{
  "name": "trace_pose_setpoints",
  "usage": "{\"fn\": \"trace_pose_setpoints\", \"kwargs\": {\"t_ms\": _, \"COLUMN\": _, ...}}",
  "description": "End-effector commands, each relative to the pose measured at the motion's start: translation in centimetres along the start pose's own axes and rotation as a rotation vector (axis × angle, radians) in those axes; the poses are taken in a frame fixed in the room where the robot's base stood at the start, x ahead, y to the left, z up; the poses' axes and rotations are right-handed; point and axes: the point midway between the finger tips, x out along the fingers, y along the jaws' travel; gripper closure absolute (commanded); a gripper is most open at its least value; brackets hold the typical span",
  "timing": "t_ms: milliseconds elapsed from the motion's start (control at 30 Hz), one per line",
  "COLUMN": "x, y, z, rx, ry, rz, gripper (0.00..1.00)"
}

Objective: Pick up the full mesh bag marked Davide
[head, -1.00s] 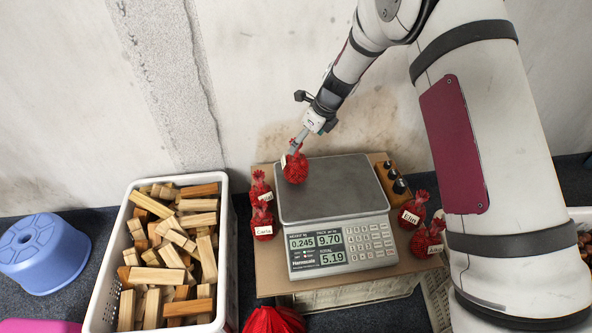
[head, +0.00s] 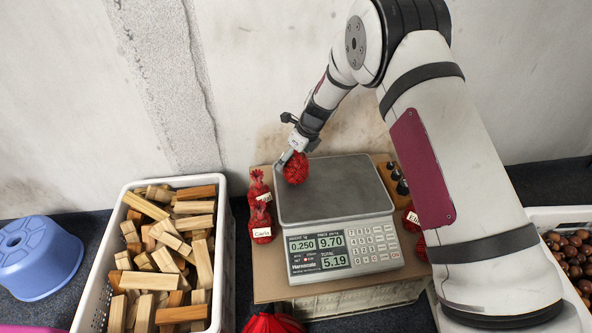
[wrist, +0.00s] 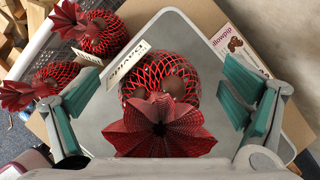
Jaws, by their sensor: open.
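The red mesh bag (head: 297,170) filled with chestnuts stands on the scale's grey plate (head: 345,192), near its back left. In the wrist view the same bag (wrist: 165,78) has a white tag (wrist: 125,65) that reads Davide, seen upside down. Its gathered red top (wrist: 160,125) flares towards the camera. My gripper (head: 287,160) is at the bag's upper left in the head view. In the wrist view my gripper (wrist: 157,88) is open, with one teal finger on each side of the bag, apart from it.
Two red bags, one tagged Carla (head: 262,222), stand left of the scale. More bags (head: 411,218) are at its right, partly behind my arm. Dark weights (head: 399,180) stand beside the plate. A white crate (head: 110,245) of wood blocks is at left, a chestnut bin (head: 550,217) at right.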

Motion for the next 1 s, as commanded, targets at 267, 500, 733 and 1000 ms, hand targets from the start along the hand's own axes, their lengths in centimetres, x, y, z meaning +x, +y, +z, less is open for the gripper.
{"fn": "trace_pose_setpoints", "kwargs": {"t_ms": 267, "x": -0.1, "y": 0.0, "z": 0.0, "rx": 0.0, "ry": 0.0, "rz": 0.0, "gripper": 0.34}}
{"fn": "trace_pose_setpoints", "kwargs": {"t_ms": 500, "x": -0.1, "y": 0.0, "z": 0.1, "rx": -0.001, "ry": -0.001, "rz": 0.0, "gripper": 0.69}}
{"fn": "trace_pose_setpoints", "kwargs": {"t_ms": 733, "x": -0.2, "y": 0.0, "z": 0.1, "rx": -0.001, "ry": 0.0, "rz": 0.0, "gripper": 0.7}}
{"fn": "trace_pose_setpoints", "kwargs": {"t_ms": 1000, "x": -2.1, "y": -0.1, "z": 0.9, "rx": -0.001, "ry": -0.001, "rz": -0.002, "gripper": 0.7}}
